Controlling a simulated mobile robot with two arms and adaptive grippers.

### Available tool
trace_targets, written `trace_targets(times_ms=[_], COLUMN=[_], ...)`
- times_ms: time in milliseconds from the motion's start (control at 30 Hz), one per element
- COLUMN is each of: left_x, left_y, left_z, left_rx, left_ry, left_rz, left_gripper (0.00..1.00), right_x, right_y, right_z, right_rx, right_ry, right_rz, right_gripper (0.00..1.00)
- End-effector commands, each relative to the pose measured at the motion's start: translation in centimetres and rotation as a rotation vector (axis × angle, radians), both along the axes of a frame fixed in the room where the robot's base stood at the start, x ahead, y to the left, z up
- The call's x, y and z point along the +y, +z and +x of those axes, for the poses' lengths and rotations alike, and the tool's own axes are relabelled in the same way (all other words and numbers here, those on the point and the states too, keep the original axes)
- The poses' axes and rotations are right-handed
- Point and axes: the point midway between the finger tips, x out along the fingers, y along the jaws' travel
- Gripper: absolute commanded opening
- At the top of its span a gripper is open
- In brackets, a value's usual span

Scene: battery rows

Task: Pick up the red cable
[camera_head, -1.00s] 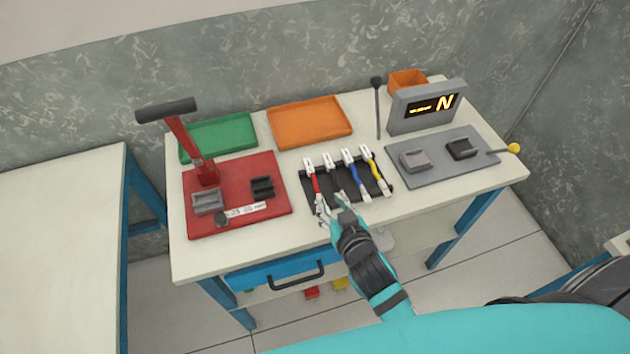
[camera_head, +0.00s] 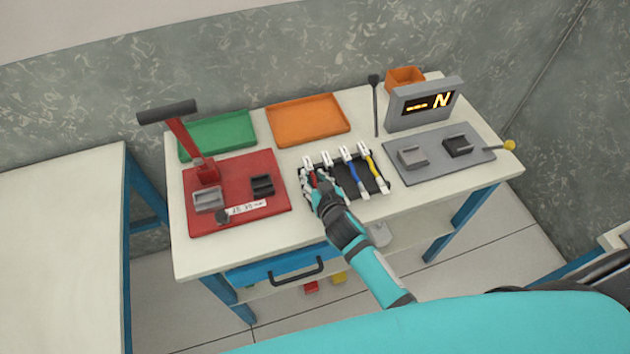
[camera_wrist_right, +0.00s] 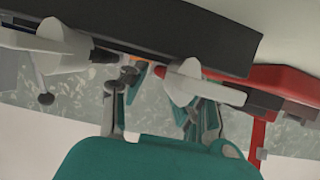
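The red cable (camera_head: 312,178) lies at the left end of a black holder (camera_head: 345,168) on the table, its white connector end at the top. My right gripper (camera_head: 314,182) is over it in the head view and hides its lower part. In the right wrist view, a white connector with a red bit (camera_wrist_right: 160,72) shows beyond my right gripper (camera_wrist_right: 162,112). Its two fingers stand apart, so it is open; I cannot tell whether either touches the cable. My left gripper is not in view.
A red press base (camera_head: 270,205) is close on the left. A grey plate (camera_head: 425,177) with a display (camera_head: 424,104) stands on the right.

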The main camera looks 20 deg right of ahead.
Motion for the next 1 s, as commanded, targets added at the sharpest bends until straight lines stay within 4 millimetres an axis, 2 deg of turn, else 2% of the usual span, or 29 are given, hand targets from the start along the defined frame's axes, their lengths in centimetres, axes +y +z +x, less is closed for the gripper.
trace_targets(times_ms=[100,300,767,1000], left_x=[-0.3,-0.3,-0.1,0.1], left_y=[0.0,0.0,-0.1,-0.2], left_z=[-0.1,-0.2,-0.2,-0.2], left_rx=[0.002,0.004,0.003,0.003], left_ry=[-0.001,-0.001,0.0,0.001], left_rz=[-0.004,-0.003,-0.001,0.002], left_gripper=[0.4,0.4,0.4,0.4], right_x=[0.0,0.0,0.0,0.0], right_y=[0.0,0.0,0.3,2.7], right_z=[0.0,-0.1,0.0,0.0], right_rx=[0.0,0.001,-0.001,-0.005], right_ry=[0.0,0.0,0.001,0.0], right_rz=[0.0,0.0,-0.002,0.0], right_gripper=[0.26,0.0,0.0,0.0])
